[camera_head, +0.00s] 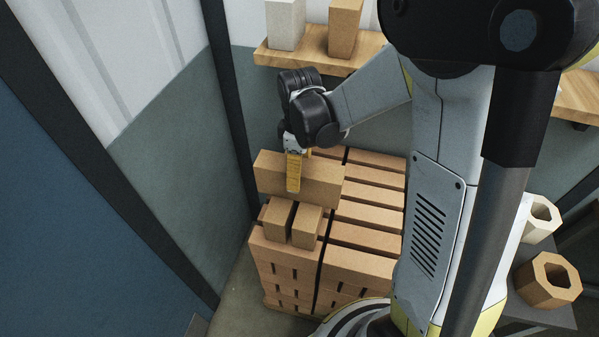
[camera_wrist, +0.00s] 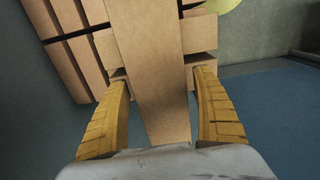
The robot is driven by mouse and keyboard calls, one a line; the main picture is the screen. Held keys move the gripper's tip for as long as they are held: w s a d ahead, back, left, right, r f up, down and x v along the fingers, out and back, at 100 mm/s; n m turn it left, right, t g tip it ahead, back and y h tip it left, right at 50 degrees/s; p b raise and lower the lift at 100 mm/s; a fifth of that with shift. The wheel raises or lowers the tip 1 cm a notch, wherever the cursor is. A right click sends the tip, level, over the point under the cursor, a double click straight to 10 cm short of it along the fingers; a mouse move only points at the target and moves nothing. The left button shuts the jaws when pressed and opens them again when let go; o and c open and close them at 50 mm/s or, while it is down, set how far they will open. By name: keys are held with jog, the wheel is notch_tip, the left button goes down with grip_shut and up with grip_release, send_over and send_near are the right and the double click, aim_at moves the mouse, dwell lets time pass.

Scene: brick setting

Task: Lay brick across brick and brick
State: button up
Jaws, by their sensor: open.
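A long tan brick (camera_head: 322,183) lies level on top of the stack and appears to rest across two shorter bricks, a left brick (camera_head: 277,218) and a right brick (camera_head: 307,226), whose near ends stick out under it. My gripper (camera_head: 297,174) points down over the long brick, one yellow finger in front of it and the other mostly hidden behind. In the wrist view, the long brick (camera_wrist: 155,75) runs between the two fingers of my gripper (camera_wrist: 162,76), which are apart. Ends of lower bricks show beside both fingertips. The contact under the long brick is hidden.
The brick stack (camera_head: 365,210) fills the corner beside a dark post and green-grey wall. A wooden shelf (camera_head: 315,62) with upright blocks is behind my arm. Hollow blocks (camera_head: 549,280) stand on a dark surface at right. Open floor lies at the front left.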

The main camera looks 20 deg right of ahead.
notch_tip(320, 180, up, 11)
jog(key=shift+s+f+p, duration=0.15)
jog(key=shift+f+p, duration=0.05)
jog(key=shift+p, duration=1.05)
jog(key=s+r+m+t, duration=0.7)
jog(key=s+m, duration=0.3)
jog(key=s, duration=0.2)
jog(key=shift+s+r+m, duration=0.25)
jog(key=shift+m, duration=0.15)
jog(key=shift+f, duration=0.1)
notch_tip(320, 180, down, 8)
jog(key=b, duration=0.8)
jog(key=shift+f+b, duration=0.25)
jog(key=shift+b, duration=0.1)
